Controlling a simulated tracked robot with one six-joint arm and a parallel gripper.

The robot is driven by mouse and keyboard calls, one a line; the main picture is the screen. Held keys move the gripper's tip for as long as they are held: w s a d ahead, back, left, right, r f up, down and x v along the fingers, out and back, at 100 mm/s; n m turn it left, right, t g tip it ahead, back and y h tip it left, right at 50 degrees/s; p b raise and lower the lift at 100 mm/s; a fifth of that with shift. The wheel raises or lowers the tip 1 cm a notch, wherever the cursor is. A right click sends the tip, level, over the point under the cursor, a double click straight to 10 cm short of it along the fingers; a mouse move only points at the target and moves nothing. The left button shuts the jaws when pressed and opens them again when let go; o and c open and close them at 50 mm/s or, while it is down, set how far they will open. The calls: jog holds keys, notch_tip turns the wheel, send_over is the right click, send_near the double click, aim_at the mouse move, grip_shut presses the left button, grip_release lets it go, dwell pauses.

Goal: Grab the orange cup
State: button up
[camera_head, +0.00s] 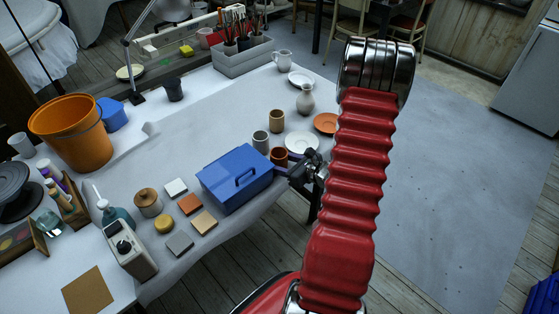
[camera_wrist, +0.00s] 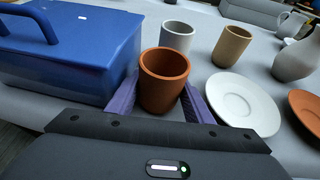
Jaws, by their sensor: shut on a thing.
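The orange cup (camera_wrist: 163,84) is a terracotta-coloured, handleless cup standing upright between the fingers of my gripper (camera_wrist: 160,100) in the wrist view. The purple finger pads press on its left and right sides, and its open mouth faces up. In the head view the orange cup (camera_head: 279,156) shows at the table's front edge, beside the blue box. My gripper (camera_head: 290,165) there is small and dark, partly hidden by my arm. I cannot tell whether the cup is lifted off the table.
A blue lidded box (camera_head: 236,178) stands close on the left. A grey cup (camera_wrist: 177,37) and a tan cup (camera_wrist: 231,46) stand behind. A white saucer (camera_wrist: 243,104), an orange saucer (camera_head: 326,123) and a pale jug (camera_head: 305,99) are to the right.

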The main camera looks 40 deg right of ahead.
aim_at(279, 153)
jog(key=shift+r, duration=0.2)
jog(key=shift+c, duration=0.4)
jog(key=shift+r, duration=4.85)
jog(key=shift+s, duration=0.1)
